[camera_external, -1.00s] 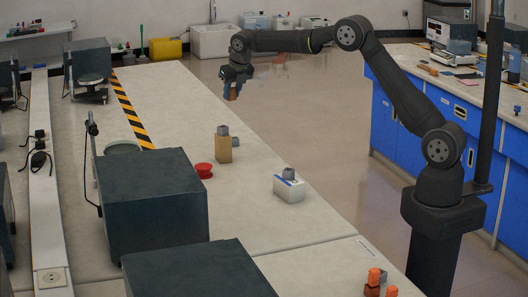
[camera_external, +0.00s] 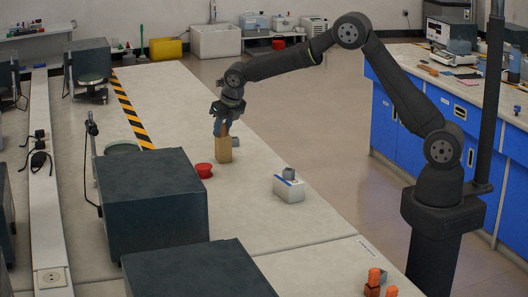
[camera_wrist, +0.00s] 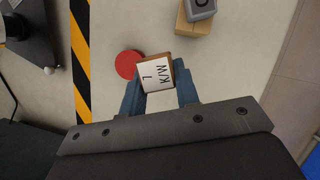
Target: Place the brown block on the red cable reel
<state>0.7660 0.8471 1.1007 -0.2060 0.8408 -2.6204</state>
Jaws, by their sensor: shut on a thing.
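My gripper (camera_external: 221,128) is shut on the brown block (camera_wrist: 156,74), which has a white marked label on its face and brown edges. The wrist view shows the block between the two blue fingers (camera_wrist: 160,92). The red cable reel (camera_external: 204,170) stands on the bench, to the lower left of my gripper in the external view. In the wrist view the reel (camera_wrist: 127,64) lies just left of the block, partly covered by it. In the external view the block is mostly hidden by the fingers and hard to separate from the tan box behind or below it.
A tan box (camera_external: 225,152) stands close to the reel. A white box (camera_external: 289,189) with a grey piece on top stands nearer the front. Dark cabinets (camera_external: 150,205) stand left.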

